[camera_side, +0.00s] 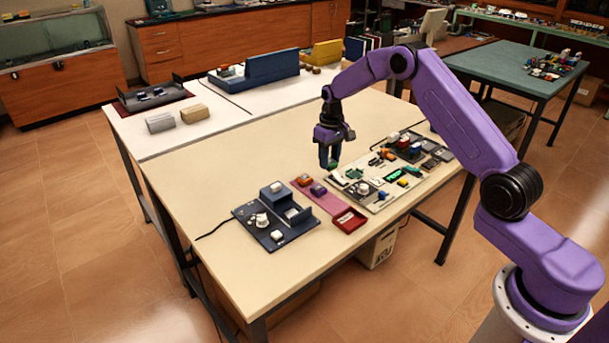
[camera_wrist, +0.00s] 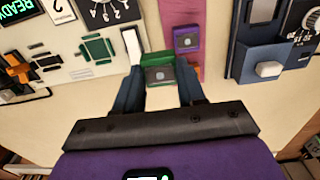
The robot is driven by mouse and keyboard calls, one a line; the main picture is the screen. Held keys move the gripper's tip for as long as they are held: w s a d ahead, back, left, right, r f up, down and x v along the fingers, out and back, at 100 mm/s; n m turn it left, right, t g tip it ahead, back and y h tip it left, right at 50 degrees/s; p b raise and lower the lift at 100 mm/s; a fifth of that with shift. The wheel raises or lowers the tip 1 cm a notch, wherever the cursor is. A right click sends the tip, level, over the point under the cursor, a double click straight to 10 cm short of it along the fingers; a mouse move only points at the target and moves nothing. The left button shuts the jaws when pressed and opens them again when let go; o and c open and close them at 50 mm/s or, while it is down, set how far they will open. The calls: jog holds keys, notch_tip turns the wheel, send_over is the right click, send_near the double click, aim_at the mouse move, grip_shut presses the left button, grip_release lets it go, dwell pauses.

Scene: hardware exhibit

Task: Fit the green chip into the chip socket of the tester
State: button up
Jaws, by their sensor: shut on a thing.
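My gripper (camera_side: 330,146) is above the table, just off the left edge of the tester, pointing down. In the wrist view my gripper (camera_wrist: 160,88) is shut on the green chip (camera_wrist: 158,58), which has a grey centre and sits between the fingertips. In the side view the green chip (camera_side: 332,165) shows only as a small green patch below the fingers, apart from the table. The tester (camera_side: 345,183) is a cream board with a lit green READY display (camera_wrist: 38,9). Dark green parts lie on it; I cannot tell which part is the chip socket.
A dark board (camera_side: 418,150) lies behind the tester. The table's left part (camera_side: 200,190) is clear.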

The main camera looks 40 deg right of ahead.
jog(key=d, duration=1)
send_over(354, 174)
jog(key=shift+s+f, duration=0.1)
jog(key=shift+f, duration=2.75)
jog(key=shift+f, duration=0.65)
jog(key=o, duration=1.4)
jog(key=shift+a, duration=0.1)
jog(key=shift+r, duration=3.75)
